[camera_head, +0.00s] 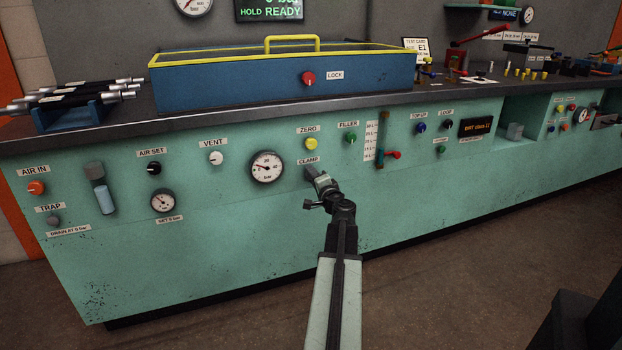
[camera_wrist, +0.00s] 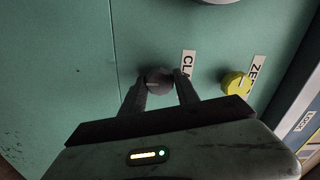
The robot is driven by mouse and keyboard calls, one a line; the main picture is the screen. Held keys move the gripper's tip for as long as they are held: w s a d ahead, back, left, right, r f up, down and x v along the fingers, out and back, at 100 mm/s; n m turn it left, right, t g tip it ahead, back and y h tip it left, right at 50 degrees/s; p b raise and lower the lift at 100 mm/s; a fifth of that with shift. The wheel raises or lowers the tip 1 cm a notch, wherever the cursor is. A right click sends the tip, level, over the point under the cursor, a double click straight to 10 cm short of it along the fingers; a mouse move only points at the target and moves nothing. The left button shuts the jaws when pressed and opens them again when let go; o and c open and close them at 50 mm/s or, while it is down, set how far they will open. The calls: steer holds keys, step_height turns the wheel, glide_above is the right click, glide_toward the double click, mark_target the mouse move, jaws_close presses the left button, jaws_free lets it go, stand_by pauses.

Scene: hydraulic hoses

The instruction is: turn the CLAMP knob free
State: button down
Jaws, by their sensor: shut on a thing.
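The CLAMP knob (camera_wrist: 159,80) is a dark grey round knob with a pale line on its face, set in the green panel beside its CLAMP label (camera_head: 308,161). In the wrist view my gripper (camera_wrist: 161,82) has one finger on each side of the knob and is shut on it. In the head view my gripper (camera_head: 318,178) reaches the panel just below the label, and it mostly hides the knob there.
The yellow ZERO knob (camera_head: 311,144) is close above, and it also shows in the wrist view (camera_wrist: 236,83). The green FILLER knob (camera_head: 350,138) is to the right, and a round gauge (camera_head: 267,167) to the left. Bare panel lies below.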

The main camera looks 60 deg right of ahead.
steer(key=c, duration=0.9)
jaws_free()
steer(key=v, duration=0.7)
steer(key=shift+s+a, duration=0.25)
steer(key=shift+s, duration=0.05)
